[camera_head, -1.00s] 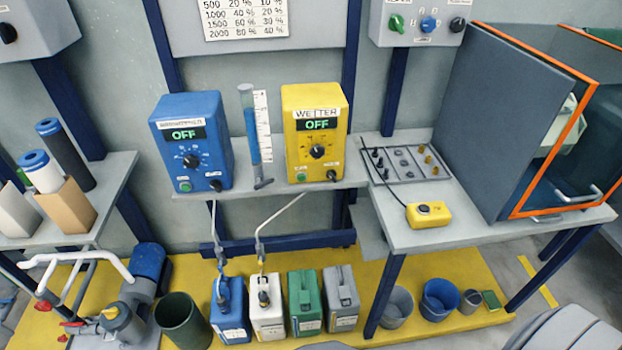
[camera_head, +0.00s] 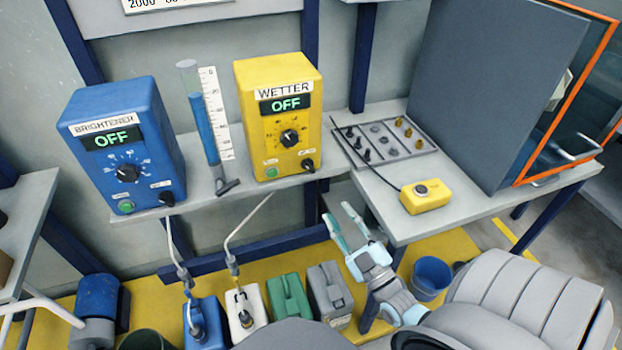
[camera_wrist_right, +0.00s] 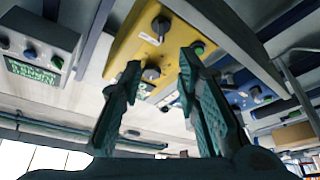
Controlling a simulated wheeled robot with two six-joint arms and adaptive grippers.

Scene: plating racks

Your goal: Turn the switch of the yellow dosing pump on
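The yellow dosing pump (camera_head: 250,135), labelled WETTER, stands on the wall shelf; its display (camera_head: 285,104) reads OFF. A round dial (camera_head: 290,138) is on its front. A small black switch (camera_head: 308,165) is at the lower right and a green button (camera_head: 270,172) at the lower left. My right gripper (camera_head: 338,212) is open and empty, below and right of the switch, apart from it. In the right wrist view the pump (camera_wrist_right: 130,42) appears tilted beyond my spread fingers (camera_wrist_right: 161,60), with the switch (camera_wrist_right: 161,24) above the gap. My left gripper is out of view.
A blue BRIGHTENER pump (camera_head: 75,160), also OFF, and a measuring cylinder (camera_head: 202,125) stand left on the shelf (camera_head: 235,191). The side table (camera_head: 440,235) at right holds a yellow box (camera_head: 425,196) with a cable. Several canisters stand below, including a grey one (camera_head: 328,295).

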